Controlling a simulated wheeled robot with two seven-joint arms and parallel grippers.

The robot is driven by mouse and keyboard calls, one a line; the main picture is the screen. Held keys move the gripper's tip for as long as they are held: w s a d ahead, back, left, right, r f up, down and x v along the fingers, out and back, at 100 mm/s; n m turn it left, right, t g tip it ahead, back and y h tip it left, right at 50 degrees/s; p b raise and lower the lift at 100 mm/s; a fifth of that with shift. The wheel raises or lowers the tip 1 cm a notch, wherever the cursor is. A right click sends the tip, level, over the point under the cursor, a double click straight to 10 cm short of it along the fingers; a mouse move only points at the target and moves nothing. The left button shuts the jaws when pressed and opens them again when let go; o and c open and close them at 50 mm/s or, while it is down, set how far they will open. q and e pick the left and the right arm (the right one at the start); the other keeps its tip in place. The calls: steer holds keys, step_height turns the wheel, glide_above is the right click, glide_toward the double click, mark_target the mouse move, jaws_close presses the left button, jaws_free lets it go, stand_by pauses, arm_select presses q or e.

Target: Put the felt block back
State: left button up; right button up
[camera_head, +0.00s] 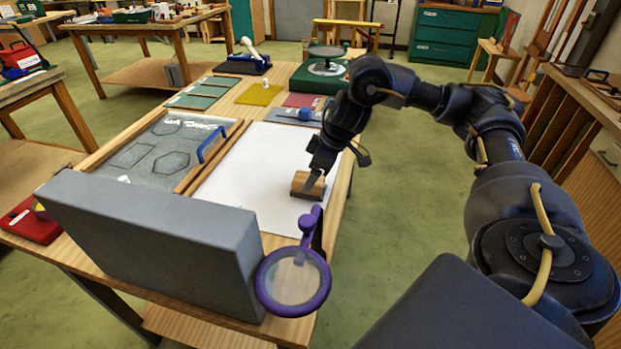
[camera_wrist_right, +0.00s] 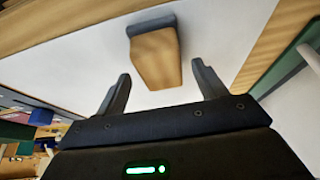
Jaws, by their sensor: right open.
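The felt block (camera_head: 299,187) is a small wooden block on the white sheet (camera_head: 262,165), near the sheet's right side. In the right wrist view the felt block (camera_wrist_right: 156,56) shows tan wood with a dark grey strip along its far end. My right gripper (camera_head: 314,180) is directly at the block in the head view, partly covering it. In the wrist view the open fingers of my right gripper (camera_wrist_right: 163,84) are apart, with the block ahead between them and visible gaps on both sides. My left gripper is not in view.
A tall grey slab (camera_head: 150,235) stands along the table's front edge, beside a purple-rimmed round lens (camera_head: 293,282). Left of the sheet is a dark panel (camera_head: 165,150) with drawn outlines and a blue handle (camera_head: 211,145). Green tiles, a yellow square (camera_head: 259,95) and a turntable (camera_head: 325,66) lie farther back.

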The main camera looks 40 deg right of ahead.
steer(key=p+v, duration=0.3)
steer(key=v, duration=0.6)
steer(key=shift+r, duration=0.3)
steer(key=shift+s+d, duration=0.1)
